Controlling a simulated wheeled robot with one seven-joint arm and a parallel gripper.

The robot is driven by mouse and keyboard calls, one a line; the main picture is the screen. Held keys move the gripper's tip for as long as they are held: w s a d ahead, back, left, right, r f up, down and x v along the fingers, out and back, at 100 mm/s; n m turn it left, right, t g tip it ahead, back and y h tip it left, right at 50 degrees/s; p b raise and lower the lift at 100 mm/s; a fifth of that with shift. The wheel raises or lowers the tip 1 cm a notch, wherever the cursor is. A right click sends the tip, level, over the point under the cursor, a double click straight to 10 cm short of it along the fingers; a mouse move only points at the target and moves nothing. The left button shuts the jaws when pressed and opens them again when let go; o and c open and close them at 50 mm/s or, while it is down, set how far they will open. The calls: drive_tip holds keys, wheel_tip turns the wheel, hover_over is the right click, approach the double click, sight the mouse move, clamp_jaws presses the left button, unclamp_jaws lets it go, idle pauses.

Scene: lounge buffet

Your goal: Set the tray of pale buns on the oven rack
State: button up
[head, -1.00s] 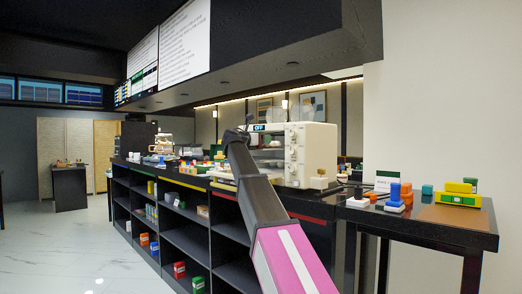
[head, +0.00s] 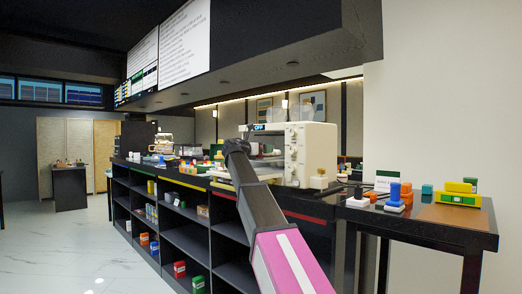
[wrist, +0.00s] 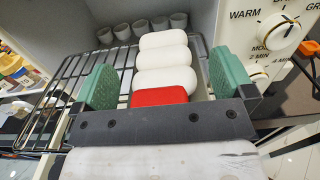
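A row of pale, rounded buns (wrist: 163,60) lies with a red block-like end piece (wrist: 160,96) nearest me in the wrist view. They rest over the wire oven rack (wrist: 62,100); the tray under them is mostly hidden. My gripper (wrist: 162,72) has its two green pads spread wide, one on each side of the row, with gaps to the red piece. The cream oven (wrist: 265,55) shows its dials at the right; in the head view the oven (head: 311,152) stands on the counter, my arm reaching to its open front. My fingers are hidden there.
Several small grey cups (wrist: 140,28) stand in a row behind the rack. The black side table (head: 440,228) at the right holds coloured blocks. Dark counter shelves (head: 190,240) run left. The floor (head: 60,250) at the left is clear.

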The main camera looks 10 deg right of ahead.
drive_tip(key=shift+r, duration=0.15)
drive_tip(key=v, duration=1.2)
